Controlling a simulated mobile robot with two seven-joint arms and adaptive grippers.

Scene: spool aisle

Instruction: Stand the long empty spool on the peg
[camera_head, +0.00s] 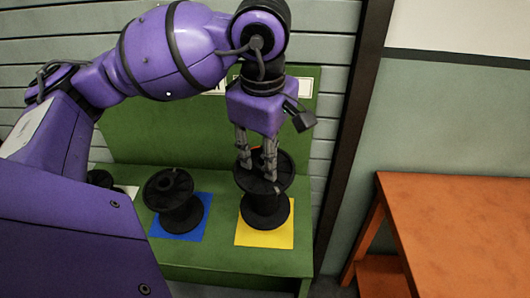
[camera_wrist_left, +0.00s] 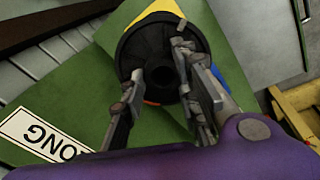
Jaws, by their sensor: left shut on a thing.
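A black spool (camera_head: 264,205) is upright over the yellow square (camera_head: 279,237) on the green stand. My left gripper (camera_head: 257,172) points down at its top and is shut on it. In the left wrist view the fingers (camera_wrist_left: 158,75) lie on both sides of the hub of the spool (camera_wrist_left: 135,42). I cannot tell whether the spool rests on the square or hangs just above it. No peg shows; anything under the spool is hidden. My right gripper is not in view.
Another dark spool (camera_head: 99,178) is mostly hidden behind my arm. The green stand (camera_head: 220,260) has a back panel with a sign (camera_wrist_left: 42,135). An orange table (camera_head: 460,225) stands right, beyond a gap.

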